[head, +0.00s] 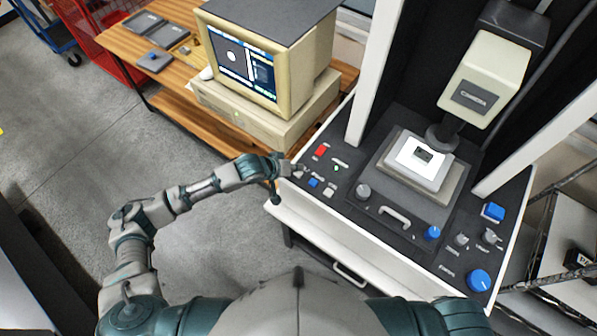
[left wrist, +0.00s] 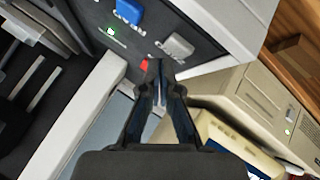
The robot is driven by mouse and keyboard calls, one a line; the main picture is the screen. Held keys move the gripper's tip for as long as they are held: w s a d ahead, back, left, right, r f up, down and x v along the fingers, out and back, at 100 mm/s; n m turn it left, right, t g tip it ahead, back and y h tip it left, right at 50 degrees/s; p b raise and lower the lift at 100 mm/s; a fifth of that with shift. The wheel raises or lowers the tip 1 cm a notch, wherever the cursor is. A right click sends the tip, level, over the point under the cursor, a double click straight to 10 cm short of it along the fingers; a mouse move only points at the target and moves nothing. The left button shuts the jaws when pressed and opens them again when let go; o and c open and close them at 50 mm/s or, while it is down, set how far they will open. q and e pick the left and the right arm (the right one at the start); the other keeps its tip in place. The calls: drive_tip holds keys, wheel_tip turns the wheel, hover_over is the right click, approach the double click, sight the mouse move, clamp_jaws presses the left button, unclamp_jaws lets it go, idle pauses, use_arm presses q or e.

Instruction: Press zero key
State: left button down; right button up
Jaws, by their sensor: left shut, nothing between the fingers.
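The machine's dark control panel (head: 345,190) carries several small keys on its left side. They include a red key (head: 321,151), a blue key (head: 313,183) and a light grey key (head: 329,191). I cannot read their labels, so I cannot tell which is the zero key. My left gripper (head: 296,170) is shut and empty at the panel's left edge, beside the keys. In the left wrist view its fingertips (left wrist: 161,75) are close to the grey key (left wrist: 178,47) and partly hide a red part. I cannot tell whether they touch the panel. My right gripper is out of view.
A beige monitor (head: 265,55) stands on a wooden bench (head: 165,65) at the back left. A white post (head: 375,75) rises behind the keys. A measuring head (head: 485,75) hangs over a stage (head: 418,165). Blue knobs (head: 479,281) sit at the panel's right.

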use_arm(q)
drive_tip(key=shift+f+p, duration=0.25)
drive_tip(key=shift+p, duration=0.05)
drive_tip(key=shift+f, duration=0.45)
idle(0.8)
drive_tip(key=shift+s+r+p, duration=0.1)
drive_tip(key=shift+r+p, duration=0.75)
drive_tip(key=shift+p, duration=0.3)
